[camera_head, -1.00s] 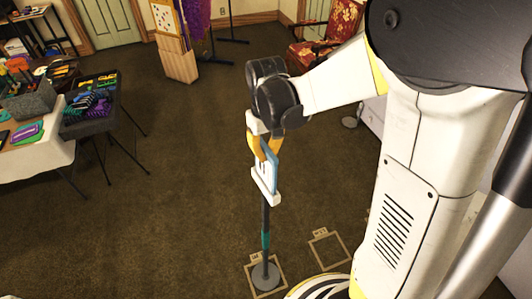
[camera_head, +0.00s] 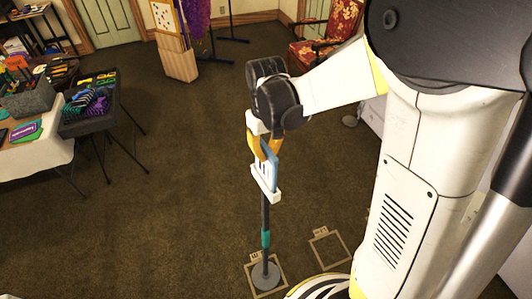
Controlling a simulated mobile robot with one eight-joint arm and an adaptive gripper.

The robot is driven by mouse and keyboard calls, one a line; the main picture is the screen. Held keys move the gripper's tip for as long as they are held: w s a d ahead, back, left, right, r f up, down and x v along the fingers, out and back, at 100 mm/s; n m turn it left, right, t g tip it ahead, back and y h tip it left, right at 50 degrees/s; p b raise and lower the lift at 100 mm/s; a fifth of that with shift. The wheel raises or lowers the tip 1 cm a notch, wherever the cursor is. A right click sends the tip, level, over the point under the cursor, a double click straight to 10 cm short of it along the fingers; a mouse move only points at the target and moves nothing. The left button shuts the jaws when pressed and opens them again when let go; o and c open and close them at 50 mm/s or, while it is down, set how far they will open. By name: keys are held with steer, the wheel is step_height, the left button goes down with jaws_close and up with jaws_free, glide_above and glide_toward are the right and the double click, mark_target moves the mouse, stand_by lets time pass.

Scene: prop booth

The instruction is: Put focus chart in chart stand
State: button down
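The chart stand (camera_head: 265,238) is a dark pole with a teal band, a round grey base on the floor and a white holder at its top. The focus chart (camera_head: 273,172) is a small panel with a blue edge and a pale face with dark marks. It stands roughly upright, its lower edge at the white holder; I cannot tell how deep it sits. My gripper (camera_head: 264,150) points down above the stand, its yellow fingers at the chart's top and apparently shut on it. The fingers hide the chart's upper part.
A taped square (camera_head: 283,285) surrounds the stand's base, and an empty taped square (camera_head: 329,249) lies to its right. A table with a white cloth (camera_head: 38,160) and a dark case on legs (camera_head: 88,124) are at left. A red chair (camera_head: 327,40) stands behind. Open carpet lies between.

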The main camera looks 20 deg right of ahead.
steer(key=shift+f, duration=0.1)
steer(key=c, duration=1.5)
jaws_free()
steer(key=shift+c, duration=0.2)
steer(key=shift+r+p, duration=2.3)
steer(key=shift+r, duration=1.25)
